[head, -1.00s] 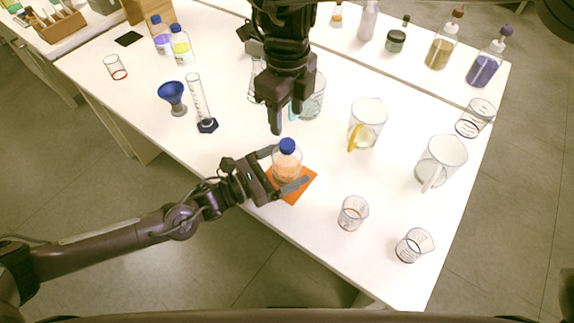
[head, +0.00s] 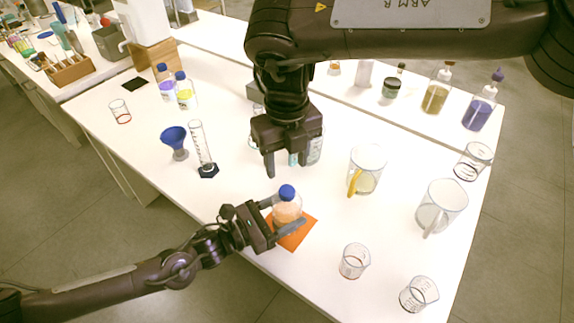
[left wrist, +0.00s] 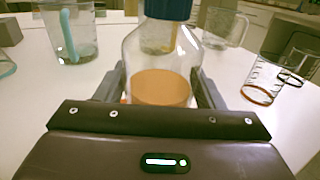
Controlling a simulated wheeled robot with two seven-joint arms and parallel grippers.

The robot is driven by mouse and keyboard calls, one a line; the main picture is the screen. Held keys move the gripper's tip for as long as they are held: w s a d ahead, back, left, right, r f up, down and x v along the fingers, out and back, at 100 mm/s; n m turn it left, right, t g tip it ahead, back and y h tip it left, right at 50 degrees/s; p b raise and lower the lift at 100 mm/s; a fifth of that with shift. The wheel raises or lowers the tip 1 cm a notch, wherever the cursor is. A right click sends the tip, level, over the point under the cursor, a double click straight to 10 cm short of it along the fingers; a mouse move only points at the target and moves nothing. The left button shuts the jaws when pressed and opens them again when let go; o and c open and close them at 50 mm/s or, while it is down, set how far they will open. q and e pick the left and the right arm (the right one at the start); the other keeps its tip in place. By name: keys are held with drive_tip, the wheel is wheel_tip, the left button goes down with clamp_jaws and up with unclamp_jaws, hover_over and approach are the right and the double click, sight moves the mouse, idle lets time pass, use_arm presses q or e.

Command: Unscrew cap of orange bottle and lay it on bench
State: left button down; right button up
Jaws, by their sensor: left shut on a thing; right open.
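The orange bottle (head: 287,209) is clear glass with orange contents and a blue cap (head: 287,192) on its neck. It stands upright over an orange mat (head: 298,236) near the bench's front edge. My left gripper (head: 284,216) is shut on the bottle's body from the left. In the left wrist view the bottle (left wrist: 162,75) sits between the fingers, and the cap (left wrist: 168,8) is cut off by the top edge. My right gripper (head: 293,166) is open and empty, pointing down above and behind the cap, apart from it. The bench (head: 235,215) has bare white surface around the mat.
Two small beakers (head: 354,261) (head: 419,294) stand right of the mat. Two jugs (head: 367,168) (head: 441,206) stand farther back. A graduated cylinder (head: 203,150) and a blue funnel (head: 175,140) stand at left. Free bench lies left of the mat.

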sight(287, 190)
drive_tip(key=m, duration=0.6)
drive_tip(key=shift+m, duration=0.3)
drive_tip(key=m, duration=2.3)
drive_tip(key=shift+f+m, duration=0.4)
drive_tip(key=shift+f, duration=3.6)
